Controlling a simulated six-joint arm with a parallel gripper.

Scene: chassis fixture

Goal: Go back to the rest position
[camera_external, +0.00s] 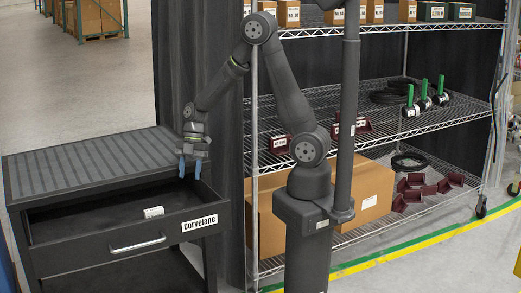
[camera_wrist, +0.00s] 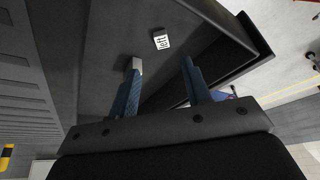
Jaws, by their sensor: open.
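My gripper (camera_external: 190,167) has blue fingers that point down over the right end of a black cart's open drawer (camera_external: 80,238). In the wrist view, my gripper (camera_wrist: 160,80) shows its two blue fingers spread apart with nothing between them. A small white block (camera_external: 153,212) lies in the drawer, to the left of and below the fingers in the external view. It also shows in the wrist view as a white labelled block (camera_wrist: 161,40), beyond the fingertips and apart from them.
The cart's ribbed top (camera_external: 90,163) is bare. A wire shelf rack (camera_external: 375,137) stands right of my arm, with boxes, dark red bins (camera_external: 425,190) and green-handled items (camera_external: 424,95). A dark curtain (camera_external: 200,60) hangs behind the cart. A cardboard box (camera_external: 372,190) sits low on the rack.

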